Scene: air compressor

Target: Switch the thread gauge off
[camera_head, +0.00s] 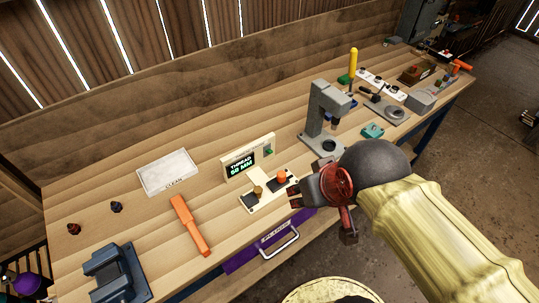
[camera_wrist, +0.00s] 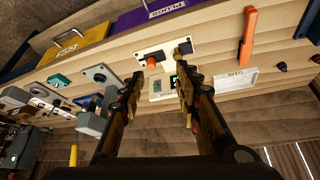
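The thread gauge (camera_head: 249,158) is a cream upright panel on the workbench. Its lit display reads "THREAD" with a value in MM, and a small green switch (camera_head: 268,152) is at its right end. A cream plate (camera_head: 258,193) in front carries dark pads, an orange knob (camera_head: 282,176) and a brass-coloured piece (camera_head: 258,191). My gripper (camera_head: 322,216) is right of and in front of the plate, with its fingers apart and empty. In the wrist view, the gauge (camera_wrist: 157,86) shows upside down between the open fingers (camera_wrist: 158,72), partly hidden by one finger.
A grey stand (camera_head: 322,115) rises right of the gauge, close behind my gripper. An orange tool (camera_head: 190,226), a white "CLEAN" tray (camera_head: 168,172) and a blue-grey vise (camera_head: 115,274) lie left. A purple drawer (camera_head: 268,243) is below the bench edge. Bare wood surrounds the gauge's left side.

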